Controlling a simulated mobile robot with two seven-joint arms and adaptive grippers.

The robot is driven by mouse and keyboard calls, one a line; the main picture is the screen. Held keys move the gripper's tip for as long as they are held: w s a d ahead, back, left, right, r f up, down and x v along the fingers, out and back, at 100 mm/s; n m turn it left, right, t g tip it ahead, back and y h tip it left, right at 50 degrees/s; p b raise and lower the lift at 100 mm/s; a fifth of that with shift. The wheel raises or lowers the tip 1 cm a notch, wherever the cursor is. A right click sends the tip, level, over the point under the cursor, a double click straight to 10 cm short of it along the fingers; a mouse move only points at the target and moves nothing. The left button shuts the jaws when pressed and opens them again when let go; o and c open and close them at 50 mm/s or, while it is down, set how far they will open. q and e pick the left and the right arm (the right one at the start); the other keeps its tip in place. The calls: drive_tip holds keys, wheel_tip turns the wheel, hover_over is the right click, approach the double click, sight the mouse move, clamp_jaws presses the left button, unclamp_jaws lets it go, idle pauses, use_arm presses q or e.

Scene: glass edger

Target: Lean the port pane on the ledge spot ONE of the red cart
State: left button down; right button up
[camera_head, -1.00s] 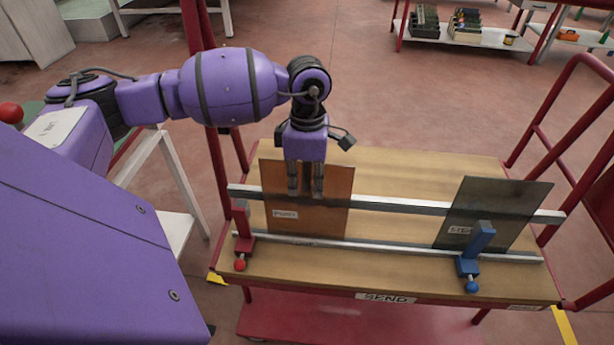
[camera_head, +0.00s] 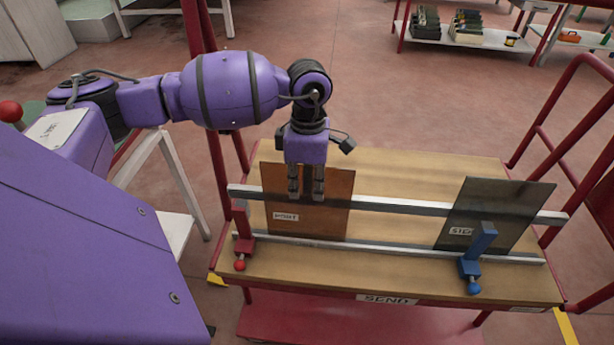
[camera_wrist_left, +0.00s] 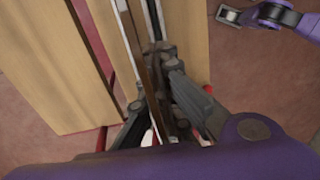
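The port pane (camera_head: 330,208), brown and labelled PORT, stands on the red cart (camera_head: 420,165) near its left end, tilted against the upper silver rail (camera_head: 400,206). Its lower edge is at the lower rail (camera_head: 400,249). My left gripper (camera_head: 306,192) is over the pane's upper edge. In the left wrist view its fingers (camera_wrist_left: 157,95) close in from both sides on the thin pane edge (camera_wrist_left: 135,45), with no clear gap showing. A purple arm part with a grey end (camera_wrist_left: 235,16) at the upper right looks like my right arm; its finger state is unclear.
A dark pane (camera_head: 490,205) leans at the cart's right end, by a blue clamp (camera_head: 475,255). A red clamp (camera_head: 241,232) stands left of the port pane. Red handrails (camera_head: 560,120) rise at the right. The wood between the panes is clear.

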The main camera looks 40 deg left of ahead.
use_arm(q)
drive_tip(key=shift+f, duration=0.15)
use_arm(e)
drive_tip(key=shift+s+f, duration=0.1)
use_arm(q)
drive_tip(key=c, duration=1.9)
unclamp_jaws()
drive_tip(key=shift+o, duration=0.2)
drive_tip(key=shift+f, duration=0.1)
